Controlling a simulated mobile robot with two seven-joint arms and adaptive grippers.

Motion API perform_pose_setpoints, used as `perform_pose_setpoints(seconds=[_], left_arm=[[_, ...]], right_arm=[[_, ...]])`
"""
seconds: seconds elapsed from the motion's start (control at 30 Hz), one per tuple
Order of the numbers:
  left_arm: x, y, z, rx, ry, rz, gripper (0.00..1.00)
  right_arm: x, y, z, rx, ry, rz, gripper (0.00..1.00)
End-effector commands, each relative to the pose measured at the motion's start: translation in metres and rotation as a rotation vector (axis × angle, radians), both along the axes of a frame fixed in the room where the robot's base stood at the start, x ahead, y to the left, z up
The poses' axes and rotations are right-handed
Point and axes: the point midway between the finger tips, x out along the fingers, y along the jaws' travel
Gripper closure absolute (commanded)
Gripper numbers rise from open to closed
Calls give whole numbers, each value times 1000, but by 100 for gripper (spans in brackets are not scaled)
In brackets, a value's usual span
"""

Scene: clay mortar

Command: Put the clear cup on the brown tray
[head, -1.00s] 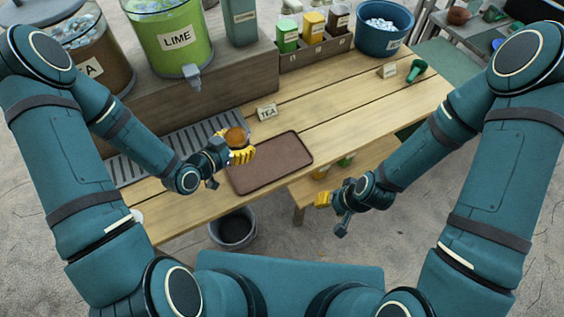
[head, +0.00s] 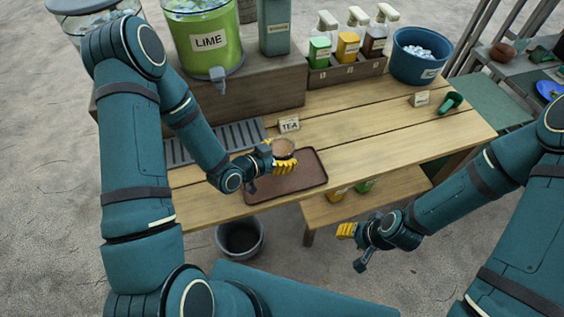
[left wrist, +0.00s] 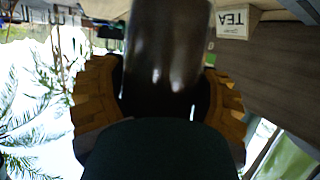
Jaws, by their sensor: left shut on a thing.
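The clear cup (head: 284,148), with brown contents, is in my left gripper (head: 284,164). The yellow fingers are around it, and it looks upright in the head view. In the left wrist view the cup (left wrist: 168,50) shows dark and glossy between the two yellow fingers. The brown tray (head: 309,177) lies on the wooden table. The cup and gripper appear over the tray's upper left part; the gap below the cup cannot be judged. My right gripper (head: 346,230) is off the table's front side, with nothing visible in it; its finger opening is unclear.
A TEA sign (head: 289,124) stands behind the tray. A drip grate (head: 215,140) lies left of it, below the LIME dispenser (head: 208,45). A bottle caddy (head: 345,70) and blue bucket (head: 420,55) stand at the back.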

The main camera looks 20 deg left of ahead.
Motion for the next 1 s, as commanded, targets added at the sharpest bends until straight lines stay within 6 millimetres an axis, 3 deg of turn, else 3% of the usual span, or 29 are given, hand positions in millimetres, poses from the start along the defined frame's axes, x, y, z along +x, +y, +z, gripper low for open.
perform_pose_setpoints(seconds=[0.3, 0.7, 0.73, 0.8, 1.0], left_arm=[[0, 0, -36, -1, -1, 0, 74], [0, 0, -39, 0, -2, 1, 74], [0, 0, -40, 0, 0, 1, 25], [0, 0, -39, 0, 0, 1, 1], [0, 0, -39, 0, 0, 1, 0]], right_arm=[[-2, 0, -6, 1, 4, 3, 53], [-3, 0, -11, 2, 6, 4, 53], [-3, 0, -11, 2, 7, 5, 53], [-3, 0, -10, 2, 7, 5, 53], [-3, 0, -10, 2, 7, 5, 53]])
